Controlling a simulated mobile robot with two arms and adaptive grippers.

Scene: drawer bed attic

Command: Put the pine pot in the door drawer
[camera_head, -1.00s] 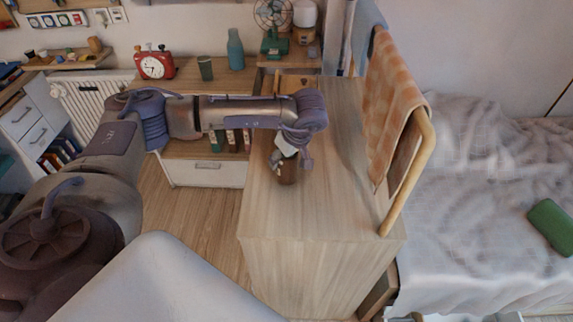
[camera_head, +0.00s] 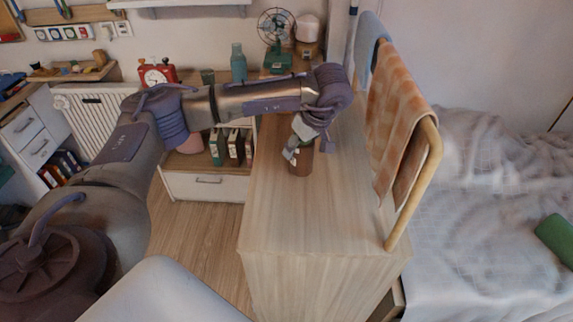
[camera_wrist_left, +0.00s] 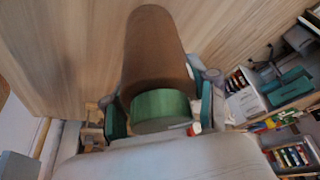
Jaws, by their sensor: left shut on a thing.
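The pine pot (camera_head: 301,163) is a brown, roughly cylindrical pot at the far part of the wooden cabinet top. My left gripper (camera_head: 295,151) is shut on it from above. In the left wrist view the pot (camera_wrist_left: 155,50) is between the two fingers, with a round green face toward the camera. Whether the pot touches the cabinet top or hangs just above it is not clear. A white drawer front (camera_head: 205,187) with a handle is closed, low on the far unit; I cannot tell whether it is the door drawer. My right gripper is not in view.
The wooden cabinet top (camera_head: 300,225) is mostly bare. A wooden rail with an orange checked towel (camera_head: 395,120) stands along its right side. A green fan (camera_head: 277,40), a blue bottle (camera_head: 238,63) and a red clock (camera_head: 157,75) stand behind. The bed (camera_head: 480,200) is at right.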

